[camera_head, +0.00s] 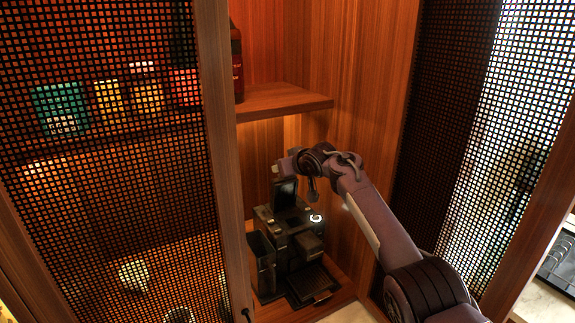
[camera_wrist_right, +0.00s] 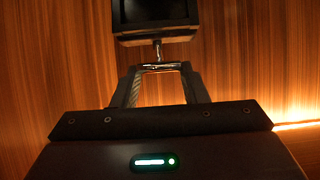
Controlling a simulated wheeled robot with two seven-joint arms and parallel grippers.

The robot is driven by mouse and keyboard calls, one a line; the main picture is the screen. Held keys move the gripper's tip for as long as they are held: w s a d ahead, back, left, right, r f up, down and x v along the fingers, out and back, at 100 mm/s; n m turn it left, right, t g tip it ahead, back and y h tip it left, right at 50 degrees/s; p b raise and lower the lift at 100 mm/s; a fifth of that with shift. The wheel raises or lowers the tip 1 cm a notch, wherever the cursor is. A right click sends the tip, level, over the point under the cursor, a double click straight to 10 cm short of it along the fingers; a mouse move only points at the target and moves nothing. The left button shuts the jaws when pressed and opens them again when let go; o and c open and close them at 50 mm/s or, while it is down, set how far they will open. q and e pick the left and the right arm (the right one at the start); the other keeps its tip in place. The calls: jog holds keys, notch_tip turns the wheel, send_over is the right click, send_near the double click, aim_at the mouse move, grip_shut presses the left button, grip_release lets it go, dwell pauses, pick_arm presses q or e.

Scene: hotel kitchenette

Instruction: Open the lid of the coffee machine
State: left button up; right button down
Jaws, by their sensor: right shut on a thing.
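The black coffee machine (camera_head: 268,263) stands in the wooden cabinet below the shelf. Its lid (camera_head: 285,193) is a dark panel standing raised at the top of the machine. A dark framed panel, which appears to be this lid, also shows at the top of the right wrist view (camera_wrist_right: 155,18). My right gripper (camera_wrist_right: 159,67) is shut at a thin stem at the panel's lower edge. In the head view my right arm reaches in from the right, and its wrist partly hides the fingertips and contact. My left gripper is not in view.
A wooden shelf (camera_head: 285,101) with a dark bottle (camera_head: 237,62) is above the machine. Mesh doors stand at left (camera_head: 110,190) and right (camera_head: 490,130), flanking the opening. Coloured packages and cups show behind the left mesh. The cabinet's right wall is close to my arm.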

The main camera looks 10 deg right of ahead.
jog(key=shift+w+a+r, duration=0.15)
jog(key=shift+w, duration=0.15)
jog(key=shift+g, duration=0.3)
jog(key=c, duration=0.8)
grip_release()
jog(key=shift+c, duration=0.2)
jog(key=shift+s, duration=0.1)
jog(key=b+v, duration=0.3)
jog(key=v, duration=0.4)
jog(key=shift+s, duration=0.25)
jog(key=shift+r, duration=0.15)
